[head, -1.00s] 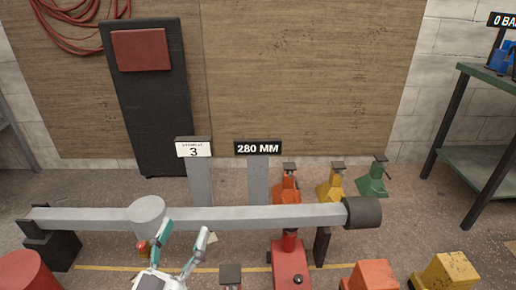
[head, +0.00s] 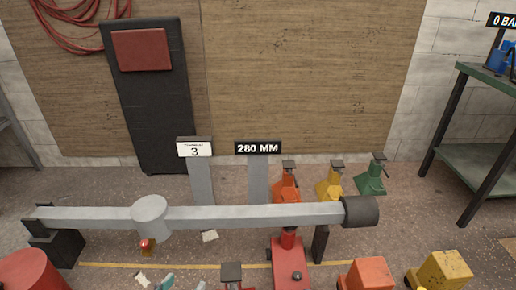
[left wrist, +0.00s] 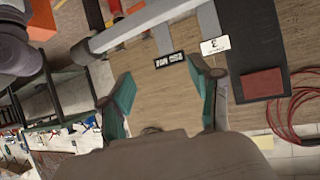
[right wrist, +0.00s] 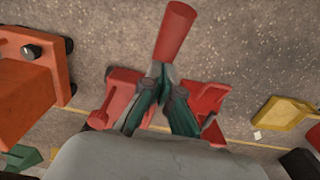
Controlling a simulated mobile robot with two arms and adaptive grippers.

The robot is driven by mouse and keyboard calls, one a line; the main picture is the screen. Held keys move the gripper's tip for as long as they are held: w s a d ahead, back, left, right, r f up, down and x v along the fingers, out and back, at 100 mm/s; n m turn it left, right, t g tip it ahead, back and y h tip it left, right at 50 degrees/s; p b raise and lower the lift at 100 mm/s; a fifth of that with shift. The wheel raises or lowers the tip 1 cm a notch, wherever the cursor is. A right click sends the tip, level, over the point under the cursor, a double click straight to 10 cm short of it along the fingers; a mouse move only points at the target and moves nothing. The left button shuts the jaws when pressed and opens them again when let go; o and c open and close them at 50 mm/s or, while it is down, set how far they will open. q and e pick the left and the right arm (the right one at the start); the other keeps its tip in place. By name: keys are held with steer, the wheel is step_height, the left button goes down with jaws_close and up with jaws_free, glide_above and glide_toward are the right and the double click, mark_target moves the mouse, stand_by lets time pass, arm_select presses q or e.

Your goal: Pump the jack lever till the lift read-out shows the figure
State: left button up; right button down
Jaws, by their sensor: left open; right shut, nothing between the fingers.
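The lift read-out (head: 258,147) shows 280 MM; it also appears in the left wrist view (left wrist: 170,60). A white sign (head: 194,149) beside it shows 3, its small upper line unreadable. The red jack (head: 290,262) stands under the right part of the grey beam (head: 250,216). My left gripper (left wrist: 165,98) is open and empty; only its tips show at the head view's bottom edge. My right gripper (right wrist: 167,82) is shut with nothing held, its tips by a red cylinder (right wrist: 175,30). I cannot tell whether this is the lever's grip or whether they touch.
Orange (head: 285,188), yellow (head: 330,184) and green (head: 371,178) stands are on the floor behind the beam. A red drum (head: 28,272) is at the front left. A green bench (head: 492,82) stands at the right.

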steer(key=shift+s+r+p, duration=0.1)
steer(key=shift+r+p, duration=0.75)
steer(key=shift+r, duration=0.05)
steer(key=shift+r+p, duration=0.8)
steer(key=shift+p, duration=0.05)
arm_select(q)
steer(key=s+a+f+g+y, duration=0.1)
steer(key=s+a+f+g, duration=0.1)
steer(key=s, duration=0.4)
steer(key=s+a+f+g+y, duration=0.1)
steer(key=s+a+f+g, duration=0.1)
steer(key=s+f+g, duration=0.2)
steer(key=s+g, duration=0.2)
steer(key=shift+s+a, duration=0.2)
steer(key=shift+s, duration=0.2)
steer(key=shift+f, duration=0.1)
